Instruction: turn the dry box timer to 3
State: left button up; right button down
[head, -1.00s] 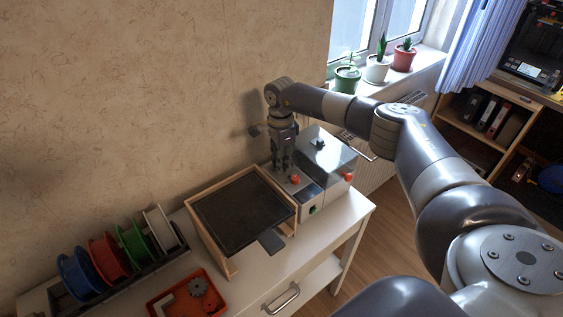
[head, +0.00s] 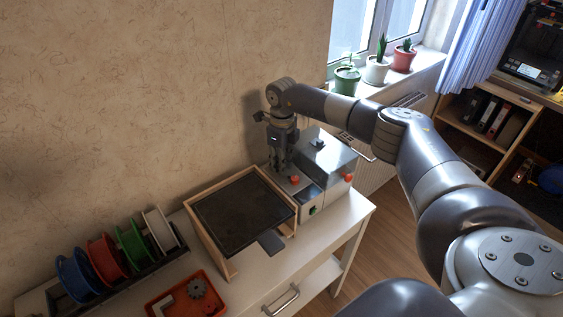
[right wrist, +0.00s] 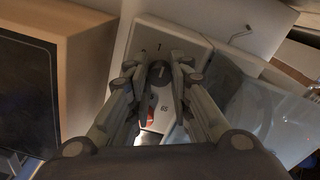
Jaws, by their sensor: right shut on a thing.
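The dry box (head: 325,155), a pale box with a shiny, see-through top, stands at the right end of the white cabinet. Its light control face (right wrist: 180,38) fills the middle of the right wrist view, with small dark marks above and below a dark timer knob (right wrist: 160,71). My right gripper (head: 279,168) reaches down to this face, and in the right wrist view its fingers (right wrist: 160,76) are shut around the knob. The fingers partly hide the knob, and I cannot read its setting. My left gripper is out of view.
A wood-framed dark panel (head: 235,212) stands just left of the dry box. A red tray (head: 170,302) and a rack of coloured spools (head: 105,255) are farther left. The wall is close behind my gripper. Potted plants (head: 376,70) stand on the windowsill.

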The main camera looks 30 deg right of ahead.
jog(key=m+p, duration=0.1)
jog(key=m, duration=0.5)
jog(key=shift+r, duration=0.2)
jog(key=m+p, duration=0.1)
jog(key=m, duration=0.5)
jog(key=shift+p, duration=0.35)
jog(key=shift+w+m, duration=0.1)
jog(key=shift+m, duration=0.2)
jog(key=c, duration=1.5)
grip_release()
jog(key=shift+c, duration=0.2)
jog(key=shift+o, duration=0.6)
jog(key=shift+f, duration=0.1)
notch_tip(320, 180, up, 12)
jog(key=shift+s, duration=0.2)
jog(key=shift+d+f, duration=0.1)
jog(key=shift+d, duration=0.05)
